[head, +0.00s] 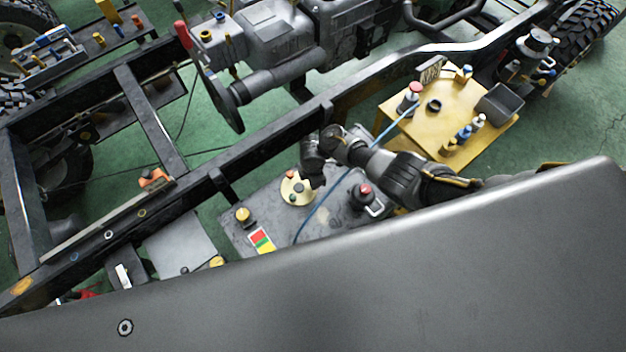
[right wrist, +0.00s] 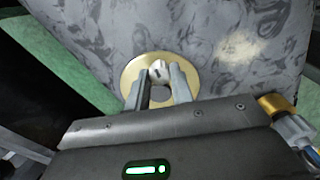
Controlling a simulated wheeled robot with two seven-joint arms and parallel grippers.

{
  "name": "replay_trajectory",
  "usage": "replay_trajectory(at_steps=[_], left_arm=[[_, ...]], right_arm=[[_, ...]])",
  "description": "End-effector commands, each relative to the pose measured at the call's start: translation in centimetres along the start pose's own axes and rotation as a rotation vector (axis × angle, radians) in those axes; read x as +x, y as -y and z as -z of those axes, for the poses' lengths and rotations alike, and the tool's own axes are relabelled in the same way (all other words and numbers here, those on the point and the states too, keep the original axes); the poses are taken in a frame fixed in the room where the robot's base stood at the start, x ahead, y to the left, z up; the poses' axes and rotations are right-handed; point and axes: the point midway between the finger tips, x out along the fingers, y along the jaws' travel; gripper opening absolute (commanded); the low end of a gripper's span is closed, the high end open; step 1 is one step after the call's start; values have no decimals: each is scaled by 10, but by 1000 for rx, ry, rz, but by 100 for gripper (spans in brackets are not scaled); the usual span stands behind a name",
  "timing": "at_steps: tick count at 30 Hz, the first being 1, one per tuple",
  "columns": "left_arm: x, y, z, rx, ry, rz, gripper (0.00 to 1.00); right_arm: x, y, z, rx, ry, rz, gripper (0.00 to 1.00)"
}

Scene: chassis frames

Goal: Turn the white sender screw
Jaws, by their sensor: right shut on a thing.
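The white sender screw (right wrist: 158,71) sits near the middle of a round brass-coloured sender plate (right wrist: 131,84) on the grey tank. A dark mark shows on the screw's top. My right gripper (right wrist: 160,75) points down at the plate and is shut on the screw, one finger on each side. In the head view my right arm comes in from the right. The sender plate (head: 290,194) is partly behind my right gripper there, and the screw itself is hard to make out. My left gripper is not in view.
The tank (head: 325,215) carries a yellow cap (head: 243,215), a coloured label (head: 262,241) and a red-topped fitting (head: 365,190). A blue hose (head: 321,200) crosses it. The black chassis rail (head: 270,130) runs just behind. A yellow cart (head: 400,133) with bottles stands at right.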

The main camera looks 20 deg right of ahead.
Motion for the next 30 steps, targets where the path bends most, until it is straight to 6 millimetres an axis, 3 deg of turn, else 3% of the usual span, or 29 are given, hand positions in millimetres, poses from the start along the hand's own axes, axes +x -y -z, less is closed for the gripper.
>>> replay_trajectory(at_steps=[16, 17, 21, 30], left_arm=[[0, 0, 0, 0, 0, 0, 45], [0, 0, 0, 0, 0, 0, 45], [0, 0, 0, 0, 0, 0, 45], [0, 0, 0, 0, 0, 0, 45]], right_arm=[[0, 0, 0, -26, 0, 1, 0], [0, 0, 0, -26, 0, 1, 24], [0, 0, 0, -26, 0, 1, 43], [-1, 0, 0, -25, -1, 0, 45]])
